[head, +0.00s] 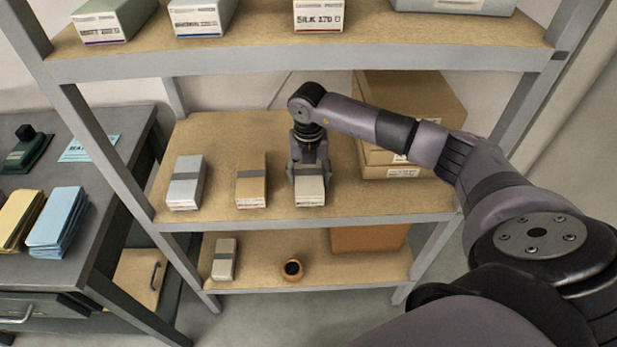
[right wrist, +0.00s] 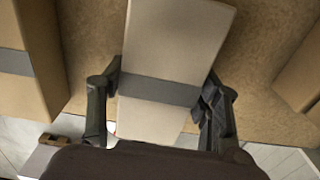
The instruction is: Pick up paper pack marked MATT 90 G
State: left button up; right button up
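Three banded paper packs lie on the middle shelf (head: 390,203): a grey-white one (head: 186,180), a tan one (head: 251,181) and a pale one (head: 310,186). Their front labels are too small to read, so I cannot tell which is marked MATT 90 G. My right gripper (head: 309,172) points down over the pale pack, with a finger on each side. In the right wrist view, this pack with its grey band (right wrist: 160,90) lies between my fingers (right wrist: 160,105), close against both; firm contact is unclear. The pack appears to rest on the shelf. My left gripper is out of view.
Brown cartons (head: 405,105) stand behind my right arm. The upper shelf (head: 420,40) carries more labelled packs, one marked SILK 170 G (head: 318,15). The lower shelf holds a small pack (head: 224,259), a tape roll (head: 292,269) and a box (head: 368,238). A desk (head: 112,190) stands left.

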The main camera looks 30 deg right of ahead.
jog(key=c, duration=0.9)
jog(key=shift+w, duration=0.1)
jog(key=shift+c, duration=0.3)
jog(key=shift+r, duration=0.15)
